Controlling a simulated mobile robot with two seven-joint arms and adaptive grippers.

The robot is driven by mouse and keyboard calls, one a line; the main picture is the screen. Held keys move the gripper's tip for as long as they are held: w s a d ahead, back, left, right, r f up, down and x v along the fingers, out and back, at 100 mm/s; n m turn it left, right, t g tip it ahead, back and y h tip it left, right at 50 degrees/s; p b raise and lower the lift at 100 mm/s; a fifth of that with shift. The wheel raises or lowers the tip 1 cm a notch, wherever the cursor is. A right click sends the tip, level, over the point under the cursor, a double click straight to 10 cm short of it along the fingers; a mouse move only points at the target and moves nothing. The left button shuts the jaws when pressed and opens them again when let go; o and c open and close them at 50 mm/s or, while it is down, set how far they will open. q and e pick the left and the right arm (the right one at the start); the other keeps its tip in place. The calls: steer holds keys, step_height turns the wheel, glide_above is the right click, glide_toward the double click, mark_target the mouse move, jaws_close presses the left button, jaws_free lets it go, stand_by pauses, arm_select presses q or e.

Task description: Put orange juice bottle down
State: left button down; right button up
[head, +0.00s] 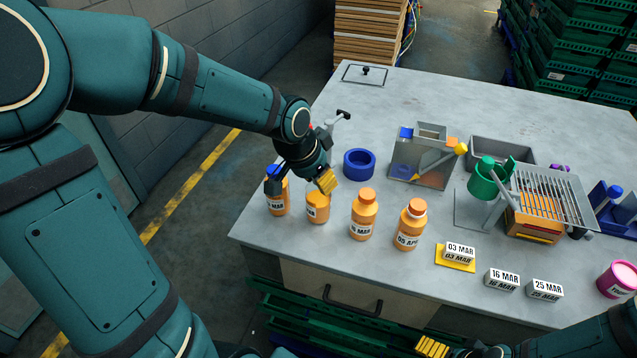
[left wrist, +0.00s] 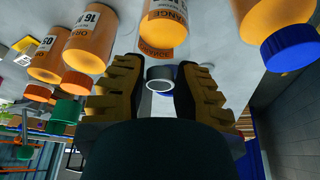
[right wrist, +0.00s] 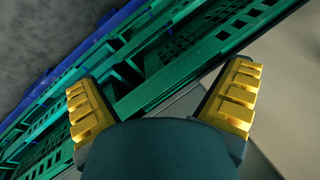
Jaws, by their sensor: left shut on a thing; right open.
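My left gripper (head: 326,182) is shut on the neck of an orange juice bottle (head: 318,208). In the left wrist view the bottle (left wrist: 164,30) has a clear neck and pale open rim between the fingers, with no cap visible. It is upright in the row of bottles; I cannot tell if its base touches the table. A blue-capped bottle (head: 278,197) stands to its left, and two orange-capped bottles, one (head: 363,217) and another (head: 410,226), to its right. My right gripper (right wrist: 165,100) is open and empty, low at the table's front edge.
A blue ring (head: 359,164) stands behind the bottles on the grey table (head: 300,240). Date blocks (head: 460,252) lie to the right. Green crates (right wrist: 150,65) are below the table's front.

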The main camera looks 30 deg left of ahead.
arm_select(q)
steer(key=shift+f, duration=0.45)
steer(key=c, duration=0.9)
jaws_free()
steer(key=shift+o, duration=0.2)
steer(key=shift+r, duration=0.25)
steer(key=p+v, duration=0.3)
steer(key=v, duration=0.8)
steer(key=shift+s+r, duration=0.25)
steer(key=shift+r, duration=0.1)
